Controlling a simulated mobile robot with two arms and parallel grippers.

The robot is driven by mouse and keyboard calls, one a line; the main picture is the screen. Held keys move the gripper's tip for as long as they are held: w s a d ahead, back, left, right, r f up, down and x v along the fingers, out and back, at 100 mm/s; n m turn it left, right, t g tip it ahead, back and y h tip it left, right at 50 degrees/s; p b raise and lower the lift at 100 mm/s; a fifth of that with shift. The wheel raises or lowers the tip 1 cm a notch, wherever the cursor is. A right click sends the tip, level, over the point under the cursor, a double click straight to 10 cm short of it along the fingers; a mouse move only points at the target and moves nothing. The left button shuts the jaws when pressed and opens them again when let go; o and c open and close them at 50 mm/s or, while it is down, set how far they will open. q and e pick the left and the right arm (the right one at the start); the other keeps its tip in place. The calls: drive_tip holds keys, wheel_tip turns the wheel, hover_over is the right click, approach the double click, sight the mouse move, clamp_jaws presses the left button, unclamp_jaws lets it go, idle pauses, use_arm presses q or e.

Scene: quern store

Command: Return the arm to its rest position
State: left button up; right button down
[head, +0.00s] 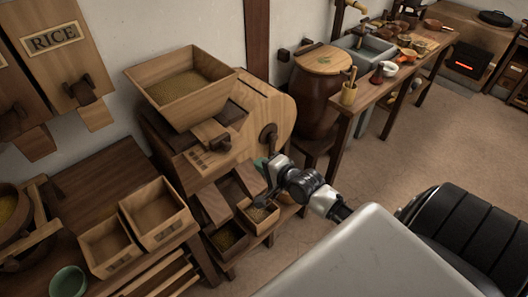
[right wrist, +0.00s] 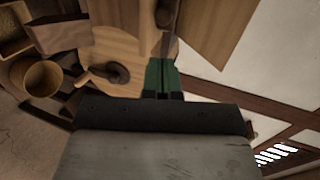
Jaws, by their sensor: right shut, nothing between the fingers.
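My right gripper (head: 260,164) is in front of the wooden mill-like machine (head: 262,100), close to its crank handle (head: 268,137). Its green fingers are together and empty, and they also show in the right wrist view (right wrist: 160,75). My right arm reaches in from the lower right. I cannot tell whether the fingers touch the machine. My left gripper is not in view.
A hopper of grain (head: 182,86) tops the machine. Below it, a small box (head: 258,216) holds grain. Empty wooden boxes (head: 158,212) and a green cup (head: 68,281) are at left. A barrel (head: 318,95) stands behind; the floor at right (head: 430,145) is clear.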

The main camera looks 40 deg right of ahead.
drive_tip(key=s+f+n+g+h, duration=0.1)
drive_tip(key=s+f+n+g, duration=0.15)
drive_tip(key=s+f, duration=0.45)
drive_tip(key=s+a+f+n+g, duration=0.1)
drive_tip(key=s+f+n+g, duration=0.15)
drive_tip(key=f, duration=0.95)
drive_tip(key=s+f+n+g+h, duration=0.1)
drive_tip(key=s+f+n+g, duration=0.15)
drive_tip(key=s+f, duration=0.45)
drive_tip(key=s+a+f+n+g, duration=0.2)
drive_tip(key=s+a+f+n, duration=0.2)
drive_tip(key=s+f, duration=0.4)
drive_tip(key=s+a+f+n+g, duration=0.3)
drive_tip(key=s+f+n, duration=0.4)
drive_tip(key=s, duration=0.9)
drive_tip(key=shift+s+a+f+g, duration=0.25)
drive_tip(key=shift+a+f+g, duration=0.1)
drive_tip(key=shift+a+f, duration=0.25)
